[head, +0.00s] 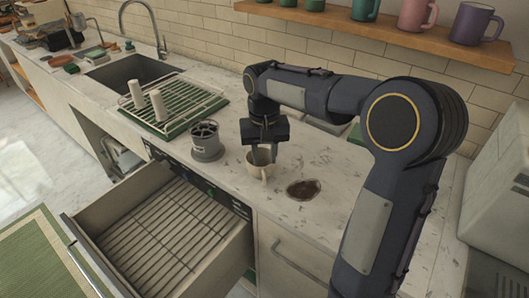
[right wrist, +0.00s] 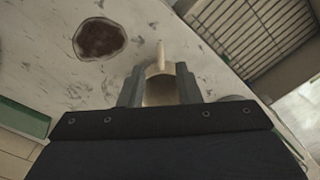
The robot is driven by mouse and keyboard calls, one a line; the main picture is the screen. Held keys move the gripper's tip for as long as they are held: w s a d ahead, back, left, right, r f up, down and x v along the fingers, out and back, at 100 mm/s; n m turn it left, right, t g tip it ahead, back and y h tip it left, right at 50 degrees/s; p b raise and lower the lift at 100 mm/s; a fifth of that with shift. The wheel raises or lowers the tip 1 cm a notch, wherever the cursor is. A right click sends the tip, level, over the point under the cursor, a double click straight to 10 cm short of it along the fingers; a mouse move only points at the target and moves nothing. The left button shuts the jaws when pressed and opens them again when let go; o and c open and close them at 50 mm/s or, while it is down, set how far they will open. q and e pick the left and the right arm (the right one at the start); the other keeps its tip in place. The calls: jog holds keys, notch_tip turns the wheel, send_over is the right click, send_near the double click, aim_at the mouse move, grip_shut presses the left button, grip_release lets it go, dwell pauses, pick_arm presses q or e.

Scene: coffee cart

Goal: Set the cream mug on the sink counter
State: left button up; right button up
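The cream mug (head: 261,170) is at the main counter (head: 325,165), beside a dark brown round patch. My right gripper (head: 264,150) reaches down to it from above. In the right wrist view the mug (right wrist: 160,90) fills the gap between the two fingers of the gripper (right wrist: 160,84), which look shut on it, with its handle pointing away. I cannot tell whether its base touches the counter. My left gripper is not in view.
A grey cylindrical container (head: 207,142) stands left of the mug. A green drying rack (head: 176,108) with two white upright items lies between it and the sink. An open drawer (head: 170,230) juts out in front. A wall shelf (head: 390,36) holds several mugs.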

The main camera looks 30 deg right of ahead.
jog(key=s+a+n+t+y, duration=0.1)
jog(key=s+a, duration=0.3)
jog(key=s, duration=0.7)
jog(key=s+a+f+n+t+y, duration=0.1)
jog(key=s+a+t, duration=0.3)
jog(key=s, duration=0.7)
jog(key=shift+a+f+n+t+y, duration=0.35)
jog(key=shift+n+y, duration=0.15)
jog(key=shift+y, duration=0.4)
jog(key=shift+s, duration=0.1)
